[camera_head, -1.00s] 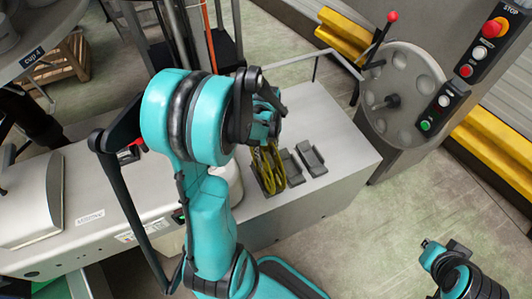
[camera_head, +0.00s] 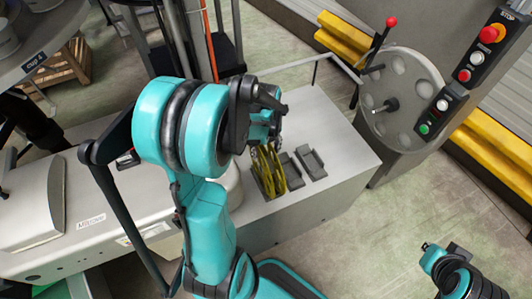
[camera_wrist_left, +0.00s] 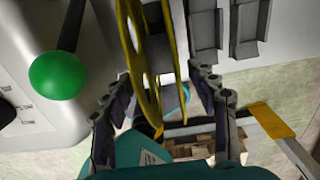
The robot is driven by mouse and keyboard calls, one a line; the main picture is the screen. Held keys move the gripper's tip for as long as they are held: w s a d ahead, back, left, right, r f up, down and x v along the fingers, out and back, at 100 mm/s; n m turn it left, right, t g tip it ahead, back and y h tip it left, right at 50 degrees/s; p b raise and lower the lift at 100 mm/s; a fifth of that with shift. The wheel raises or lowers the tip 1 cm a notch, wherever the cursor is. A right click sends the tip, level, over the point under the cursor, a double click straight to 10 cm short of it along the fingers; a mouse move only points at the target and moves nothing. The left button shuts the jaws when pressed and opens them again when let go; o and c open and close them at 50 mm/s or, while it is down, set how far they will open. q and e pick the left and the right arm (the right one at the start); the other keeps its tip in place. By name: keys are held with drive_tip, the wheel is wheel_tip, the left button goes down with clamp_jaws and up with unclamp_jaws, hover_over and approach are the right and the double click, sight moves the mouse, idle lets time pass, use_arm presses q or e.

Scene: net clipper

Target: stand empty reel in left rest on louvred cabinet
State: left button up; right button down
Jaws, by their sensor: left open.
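The yellow reel (camera_head: 267,176) stands upright on the grey cabinet top (camera_head: 325,115), at the leftmost of a row of dark rests; that rest is mostly hidden by the reel. The reel (camera_wrist_left: 140,60) also shows in the left wrist view, with no material visible on it. My left gripper (camera_head: 268,138) is just above the reel. In the wrist view its fingers (camera_wrist_left: 158,80) are spread, one on either side of the reel, with visible gaps. My right gripper (camera_head: 429,247) is at the lower right, far from the reel; its finger opening is unclear.
Two empty rests, a middle one (camera_head: 290,171) and a right one (camera_head: 311,163), sit beside the reel. A round plate machine (camera_head: 400,90) with a red-knobbed lever stands behind right. A green ball knob (camera_wrist_left: 57,75) is left in the wrist view.

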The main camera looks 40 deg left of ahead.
use_arm(q)
wheel_tip(320, 180, up, 9)
drive_tip(key=shift+f+p, duration=0.2)
drive_tip(key=shift+p, duration=1)
drive_tip(key=shift+r, duration=0.3)
drive_tip(key=shift+d+r, duration=0.25)
drive_tip(key=s+d+r+n+t, duration=0.2)
drive_tip(key=d+r+n+t, duration=0.1)
drive_tip(key=d+n, duration=0.5)
drive_tip(key=s+d+r+n+t, duration=0.3)
drive_tip(key=d+n, duration=0.4)
drive_tip(key=n, duration=0.8)
drive_tip(key=shift+s+d+t, duration=0.15)
drive_tip(key=shift+d+t, duration=0.25)
drive_tip(key=shift+t, duration=0.2)
wheel_tip(320, 180, down, 4)
drive_tip(key=b, duration=0.3)
drive_tip(key=shift+r+b, duration=0.1)
drive_tip(key=shift+b, duration=0.25)
